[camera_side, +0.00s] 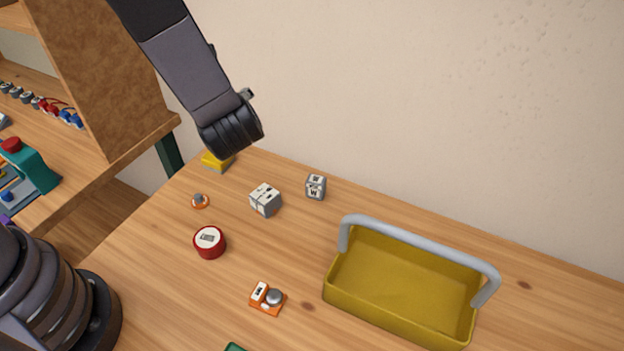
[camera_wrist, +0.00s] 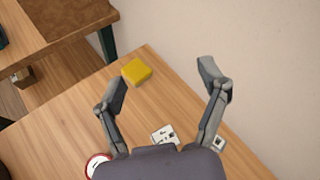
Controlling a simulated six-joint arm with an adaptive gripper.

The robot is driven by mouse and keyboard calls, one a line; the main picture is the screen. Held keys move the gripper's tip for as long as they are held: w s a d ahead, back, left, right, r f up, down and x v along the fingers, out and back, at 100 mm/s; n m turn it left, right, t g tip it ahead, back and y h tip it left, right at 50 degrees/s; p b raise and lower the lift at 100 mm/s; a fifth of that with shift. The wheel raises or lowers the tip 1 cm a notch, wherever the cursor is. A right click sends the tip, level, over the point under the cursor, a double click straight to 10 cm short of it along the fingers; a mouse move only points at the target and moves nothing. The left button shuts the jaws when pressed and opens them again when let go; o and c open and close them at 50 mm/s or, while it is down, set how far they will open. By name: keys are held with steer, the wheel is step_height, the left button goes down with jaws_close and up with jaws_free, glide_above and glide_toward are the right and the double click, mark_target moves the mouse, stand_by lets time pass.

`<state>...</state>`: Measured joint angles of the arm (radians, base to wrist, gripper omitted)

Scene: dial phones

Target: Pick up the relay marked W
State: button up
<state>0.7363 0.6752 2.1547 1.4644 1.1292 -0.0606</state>
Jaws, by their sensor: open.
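The relay marked W (camera_side: 316,187) is a small grey and white cube with dark letters, standing on the wooden table toward the wall. In the wrist view a small pale block (camera_wrist: 218,143), likely this relay, is partly hidden by my right finger and gripper body. My gripper (camera_wrist: 164,84) is open and empty, its fingers spread wide above the table. In the side view my arm's wrist end is up and left of the relay, and the fingers cannot be made out.
A white block with dark marks (camera_side: 265,199) stands left of the relay. A yellow block (camera_side: 217,162), a red round part (camera_side: 209,242), a small orange-based part (camera_side: 200,201) and an orange module (camera_side: 267,298) lie around. A yellow basket (camera_side: 335,290) stands right. Shelving (camera_side: 118,80) is left.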

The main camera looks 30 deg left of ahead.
steer(key=d+f+m+t+h, duration=0.3)
steer(key=d+f+m, duration=0.4)
steer(key=d+f, duration=0.2)
steer(key=m+t+h, duration=0.1)
steer(key=m+h, duration=0.2)
steer(key=m, duration=0.2)
glide_toward(314, 188)
steer(key=shift+h, duration=0.3)
steer(key=x, duration=0.6)
steer(key=shift+x, duration=2.9)
steer(key=shift+s+a, duration=0.1)
steer(key=shift+a, duration=0.1)
steer(key=c, duration=1.3)
